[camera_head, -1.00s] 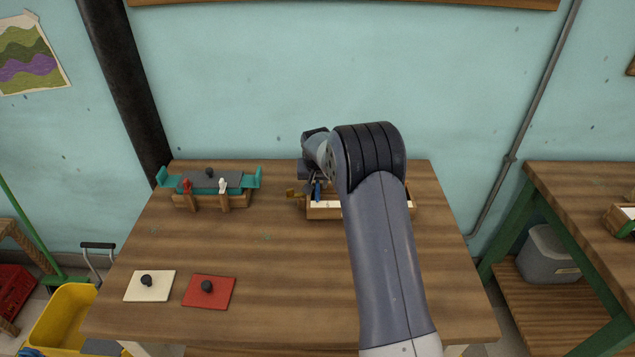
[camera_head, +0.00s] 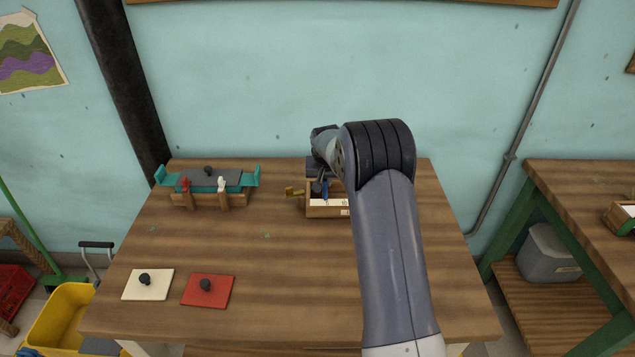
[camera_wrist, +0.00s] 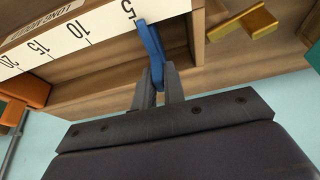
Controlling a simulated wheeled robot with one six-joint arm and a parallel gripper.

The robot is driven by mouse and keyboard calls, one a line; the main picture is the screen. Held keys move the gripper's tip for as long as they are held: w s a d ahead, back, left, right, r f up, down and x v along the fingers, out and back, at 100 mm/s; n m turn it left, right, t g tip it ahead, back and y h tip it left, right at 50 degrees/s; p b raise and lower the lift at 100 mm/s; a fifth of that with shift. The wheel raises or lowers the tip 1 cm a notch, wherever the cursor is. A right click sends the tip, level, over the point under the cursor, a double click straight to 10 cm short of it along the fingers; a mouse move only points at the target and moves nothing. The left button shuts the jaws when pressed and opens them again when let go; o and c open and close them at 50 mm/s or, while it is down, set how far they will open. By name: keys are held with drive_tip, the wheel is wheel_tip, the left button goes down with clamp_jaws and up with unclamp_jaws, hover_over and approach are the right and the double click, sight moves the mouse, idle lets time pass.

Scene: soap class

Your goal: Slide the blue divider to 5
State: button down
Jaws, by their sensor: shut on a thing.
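The blue divider (camera_wrist: 151,45) stands in a wooden box (camera_head: 313,212) near the box's left end in the head view. It also shows there as a small blue strip (camera_head: 325,190). A white scale strip (camera_wrist: 70,38) on the box reads 5, 10, 15, 20. In the wrist view the divider's far end meets the strip right beside the 5 mark (camera_wrist: 128,9). My gripper (camera_wrist: 158,80) is shut on the divider's near end. In the head view my gripper (camera_head: 320,184) is partly hidden, and my arm covers the box's right part.
A brass piece (camera_wrist: 243,24) sticks out from the box's end. An orange block (camera_wrist: 25,90) shows at the wrist view's left. A teal-and-wood fixture (camera_head: 208,185) stands at the table's left. A white plate (camera_head: 148,285) and a red plate (camera_head: 208,291) lie in front.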

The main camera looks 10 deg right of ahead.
drive_tip(key=shift+d, duration=0.35)
drive_tip(key=shift+a, duration=0.1)
drive_tip(key=c, duration=1.5)
unclamp_jaws()
drive_tip(key=b+v, duration=0.1)
drive_tip(key=v, duration=1)
drive_tip(key=shift+f, duration=0.1)
drive_tip(key=shift+f, duration=0.1)
drive_tip(key=p+x, duration=0.1)
drive_tip(key=x, duration=0.9)
drive_tip(key=shift+w+f, duration=0.2)
drive_tip(key=shift+f, duration=0.1)
drive_tip(key=shift+a, duration=0.25)
